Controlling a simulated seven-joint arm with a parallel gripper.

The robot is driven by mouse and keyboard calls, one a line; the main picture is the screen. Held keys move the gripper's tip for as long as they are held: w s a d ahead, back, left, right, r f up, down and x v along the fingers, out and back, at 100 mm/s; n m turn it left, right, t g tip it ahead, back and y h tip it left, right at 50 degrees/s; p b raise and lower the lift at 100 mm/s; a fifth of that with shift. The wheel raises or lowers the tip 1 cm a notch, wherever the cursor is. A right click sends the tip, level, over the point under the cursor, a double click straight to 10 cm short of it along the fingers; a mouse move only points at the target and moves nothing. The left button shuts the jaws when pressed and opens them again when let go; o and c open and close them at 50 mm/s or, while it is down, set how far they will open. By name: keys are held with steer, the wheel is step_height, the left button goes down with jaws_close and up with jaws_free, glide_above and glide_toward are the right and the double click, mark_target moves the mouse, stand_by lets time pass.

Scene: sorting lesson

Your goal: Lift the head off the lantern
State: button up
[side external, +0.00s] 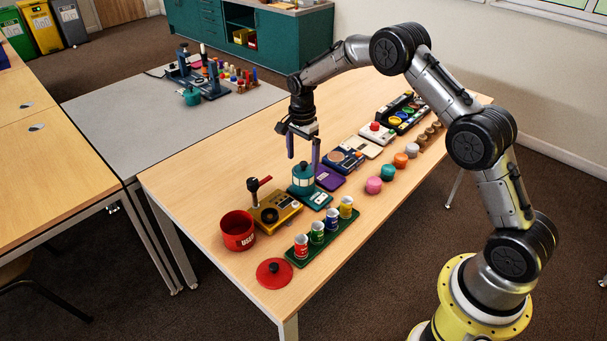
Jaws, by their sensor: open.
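A small teal pot-like object, which looks like the lantern (303,181), stands upright on a teal base plate near the middle of the wooden table. Its upper part has a rounded top with a small knob; where the head meets the body is too small to make out. My gripper (303,162) points down just above it.
A yellow device with a lever (276,212), a red pot (238,231), its red lid (274,273) and a green rack of cans (324,240) stand near the lantern on the table (200,180). Purple and blue devices sit behind. Coloured pucks line the right side.

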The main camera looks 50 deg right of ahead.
mark_target(303, 169)
steer(key=shift+s+d+f, duration=0.1)
steer(key=shift+s+f, duration=0.05)
steer(key=shift+f, duration=2.65)
steer(key=c, duration=1.1)
steer(key=shift+c, duration=0.3)
steer(key=shift+r, duration=0.2)
